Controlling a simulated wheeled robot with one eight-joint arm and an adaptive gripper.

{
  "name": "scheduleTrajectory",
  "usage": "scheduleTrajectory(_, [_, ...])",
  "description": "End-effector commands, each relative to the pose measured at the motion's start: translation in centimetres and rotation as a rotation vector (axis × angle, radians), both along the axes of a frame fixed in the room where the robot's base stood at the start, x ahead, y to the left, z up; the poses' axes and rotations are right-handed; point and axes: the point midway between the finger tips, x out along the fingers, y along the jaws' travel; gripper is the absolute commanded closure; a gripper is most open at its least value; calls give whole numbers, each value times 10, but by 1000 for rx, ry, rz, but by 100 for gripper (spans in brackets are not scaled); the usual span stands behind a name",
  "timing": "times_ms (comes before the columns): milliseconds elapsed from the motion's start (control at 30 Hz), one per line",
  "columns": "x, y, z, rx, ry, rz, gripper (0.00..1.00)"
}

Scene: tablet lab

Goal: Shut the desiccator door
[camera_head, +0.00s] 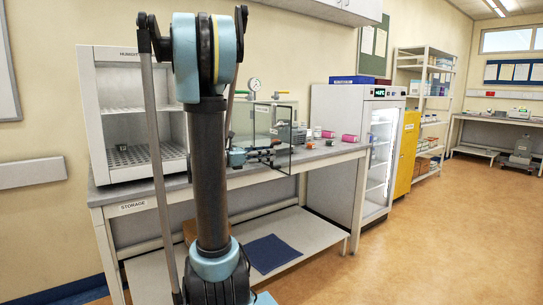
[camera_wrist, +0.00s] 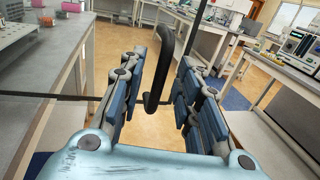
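The desiccator appears to be the clear box (camera_head: 256,119) on the bench, behind my arm, with a round gauge on top. Its dark-framed clear door (camera_head: 291,165) stands swung out toward the bench front. My gripper (camera_head: 274,152) is beside this door, at the bench's front edge. In the wrist view my gripper (camera_wrist: 160,78) is open, with its two padded fingers apart. A black loop-shaped handle (camera_wrist: 164,62) stands between the fingers, with visible gaps on both sides. My arm hides part of the box.
A white open-fronted cabinet (camera_head: 112,68) with a humidity label stands at the left of the bench (camera_head: 325,154). Pink-capped bottles lie right of the box. A glass-door fridge (camera_head: 381,150) and yellow cabinet (camera_head: 407,150) stand further right. The floor (camera_head: 440,240) at right is clear.

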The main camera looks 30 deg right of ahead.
Motion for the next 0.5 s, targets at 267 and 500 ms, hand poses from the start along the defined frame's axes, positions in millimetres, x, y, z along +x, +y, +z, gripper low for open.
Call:
scheduleTrajectory(267, [-4,-20,0,0,0,-1,69])
scheduleTrajectory(500, [-4,-24,0,0,0,0,69])
